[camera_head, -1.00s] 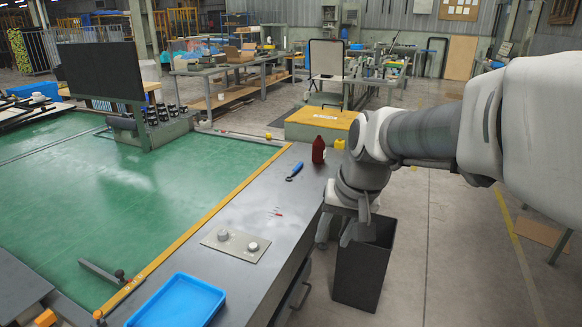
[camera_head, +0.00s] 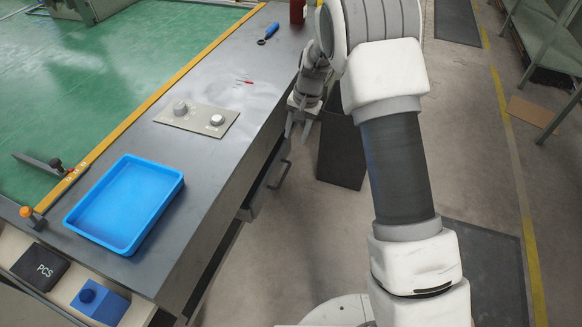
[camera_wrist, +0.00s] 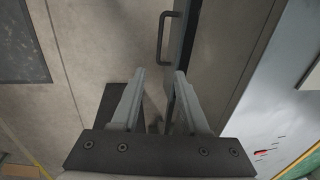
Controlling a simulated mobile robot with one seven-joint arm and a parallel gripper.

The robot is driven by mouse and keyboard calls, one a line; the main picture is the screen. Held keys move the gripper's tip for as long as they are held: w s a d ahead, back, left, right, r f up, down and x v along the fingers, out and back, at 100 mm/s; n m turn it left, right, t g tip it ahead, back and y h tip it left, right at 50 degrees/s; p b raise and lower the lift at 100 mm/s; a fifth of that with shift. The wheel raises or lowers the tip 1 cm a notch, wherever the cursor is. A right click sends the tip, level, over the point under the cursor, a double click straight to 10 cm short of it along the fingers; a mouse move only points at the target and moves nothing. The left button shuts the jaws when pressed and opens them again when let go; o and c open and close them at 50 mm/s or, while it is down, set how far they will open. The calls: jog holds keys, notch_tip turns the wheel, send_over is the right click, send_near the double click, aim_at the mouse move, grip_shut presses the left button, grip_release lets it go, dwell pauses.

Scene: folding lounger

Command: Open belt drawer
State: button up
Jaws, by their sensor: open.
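The grey workbench (camera_head: 205,150) has a drawer front under its right edge with a dark bar handle (camera_head: 283,174). In the wrist view the handle (camera_wrist: 163,38) stands ahead of the fingertips, beside the dark drawer front (camera_wrist: 188,38). My gripper (camera_head: 298,130) hangs beside the bench's right side, beyond the handle in the head view, with its fingers pointing down. In the wrist view my gripper (camera_wrist: 158,82) is open, with nothing between the fingers. The handle appears apart from both fingers. I cannot tell whether the drawer is fully closed.
A black bin (camera_head: 342,152) stands on the floor by the bench, close to my gripper. A blue tray (camera_head: 125,205), a knob plate (camera_head: 197,118), a blue-handled tool (camera_head: 268,33) and a red bottle (camera_head: 297,11) are on the bench. The floor right of my arm is mostly open.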

aim_at(285, 173)
jog(key=a+f+b, duration=0.1)
jog(key=f, duration=0.4)
jog(key=a+f+b, duration=0.1)
jog(key=f+b, duration=0.1)
jog(key=f, duration=0.4)
jog(key=w+a+f+b, duration=0.1)
jog(key=f, duration=0.5)
grip_shut()
jog(key=shift+r, duration=0.1)
dwell(0.8)
